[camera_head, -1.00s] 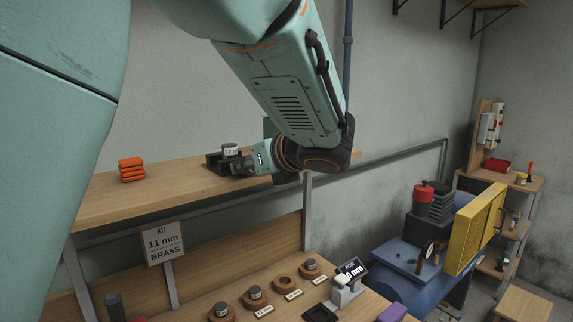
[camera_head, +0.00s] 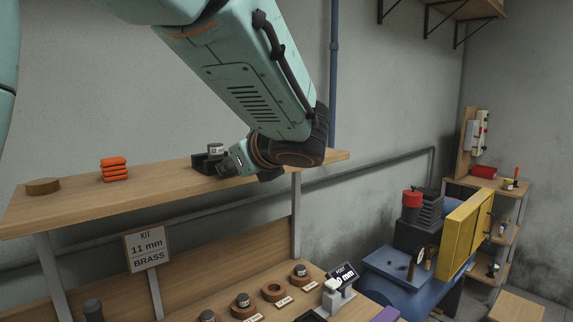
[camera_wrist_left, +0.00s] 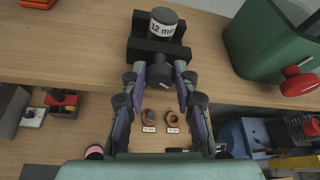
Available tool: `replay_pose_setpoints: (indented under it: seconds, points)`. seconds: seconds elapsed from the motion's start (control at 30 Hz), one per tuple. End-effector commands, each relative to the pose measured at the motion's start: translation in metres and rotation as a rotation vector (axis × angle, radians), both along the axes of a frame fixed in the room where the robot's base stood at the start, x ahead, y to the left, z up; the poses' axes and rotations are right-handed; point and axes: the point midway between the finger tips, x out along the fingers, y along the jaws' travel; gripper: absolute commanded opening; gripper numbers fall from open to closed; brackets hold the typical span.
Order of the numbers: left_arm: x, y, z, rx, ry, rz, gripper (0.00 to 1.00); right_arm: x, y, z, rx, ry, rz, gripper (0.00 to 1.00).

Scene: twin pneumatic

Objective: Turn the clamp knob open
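The clamp (camera_wrist_left: 137,48) is a black block on the wooden shelf, with a grey cylinder (camera_wrist_left: 163,22) labelled 12 mm standing in it. It also shows in the head view (camera_head: 200,164). Its dark round knob (camera_wrist_left: 158,76) faces my left gripper (camera_wrist_left: 160,70). The two fingertips are on either side of the knob, apart, and I cannot tell whether either touches it. In the head view my left gripper (camera_head: 228,165) is at the clamp's right end, and the knob is hidden there. My right gripper is not in view.
Orange blocks (camera_head: 114,169) and a wooden disc (camera_head: 43,186) lie left on the shelf (camera_head: 110,199). A green housing with a red knob (camera_wrist_left: 299,83) is at right in the wrist view. Below is a bench with several wooden rings (camera_head: 273,291). The shelf between blocks and clamp is clear.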

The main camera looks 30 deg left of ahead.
Motion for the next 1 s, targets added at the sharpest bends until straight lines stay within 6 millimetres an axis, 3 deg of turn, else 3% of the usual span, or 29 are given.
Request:
replay_pose_setpoints:
  seconds: [0.23,0.7,1.0]
  points:
    - [0.000,0.000,0.000,0.000,0.000,0.000,0.51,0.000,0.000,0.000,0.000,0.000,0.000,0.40]
    - [0.000,0.000,0.001,0.003,0.008,0.000,0.51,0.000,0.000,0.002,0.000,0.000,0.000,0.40]
    - [0.002,-0.001,0.004,0.055,0.132,0.000,0.51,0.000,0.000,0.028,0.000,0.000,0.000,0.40]
